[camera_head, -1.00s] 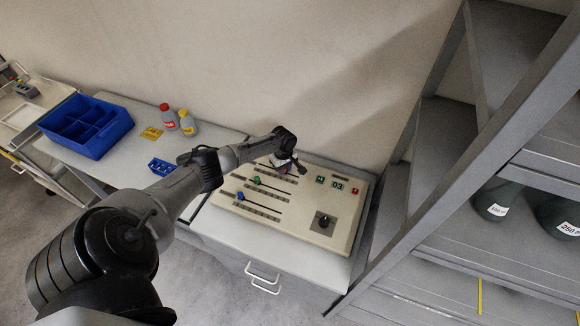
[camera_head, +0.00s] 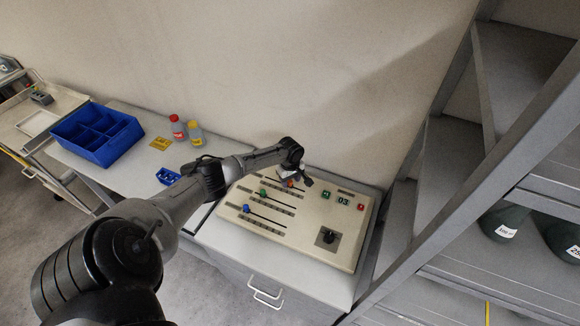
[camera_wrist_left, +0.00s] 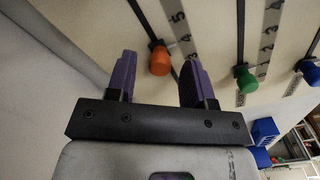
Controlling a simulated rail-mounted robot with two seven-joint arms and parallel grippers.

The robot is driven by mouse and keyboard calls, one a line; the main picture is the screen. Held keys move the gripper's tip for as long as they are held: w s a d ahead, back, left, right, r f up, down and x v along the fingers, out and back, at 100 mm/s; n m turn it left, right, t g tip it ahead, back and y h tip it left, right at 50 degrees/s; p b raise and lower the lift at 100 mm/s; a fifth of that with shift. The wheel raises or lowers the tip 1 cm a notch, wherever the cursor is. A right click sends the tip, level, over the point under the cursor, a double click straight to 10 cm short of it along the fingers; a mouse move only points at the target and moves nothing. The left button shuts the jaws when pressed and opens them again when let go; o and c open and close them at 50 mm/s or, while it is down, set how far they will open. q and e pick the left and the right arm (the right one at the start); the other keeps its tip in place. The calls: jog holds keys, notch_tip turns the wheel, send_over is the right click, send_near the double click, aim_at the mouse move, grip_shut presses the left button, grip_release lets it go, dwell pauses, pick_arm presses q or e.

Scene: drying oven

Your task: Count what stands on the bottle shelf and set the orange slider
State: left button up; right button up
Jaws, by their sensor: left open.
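The control panel (camera_head: 285,222) is beige, with blue, green and orange sliders in slots. The orange slider (camera_head: 289,184) is at the far slot, partly hidden by my left gripper (camera_head: 298,180). In the left wrist view the orange slider's knob (camera_wrist_left: 160,60) shows between the two spread purple fingers of my left gripper (camera_wrist_left: 160,66), apparently not gripped. The green knob (camera_wrist_left: 246,80) and blue knob (camera_wrist_left: 311,73) lie to the right there. On the bottle shelf (camera_head: 455,250) at right, two dark green labelled bottles (camera_head: 503,223) show; the right one (camera_head: 562,237) is cut off by the frame edge.
A blue bin (camera_head: 97,150) and red and yellow-capped bottles (camera_head: 178,129) stand at left. A grey rack post (camera_head: 470,175) rises right of the panel.

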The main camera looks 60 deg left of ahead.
aim_at(290, 181)
pick_arm(q)
notch_tip(290, 181, up, 12)
jog(key=p, duration=0.1)
jog(key=shift+a, duration=0.1)
dwell(0.9)
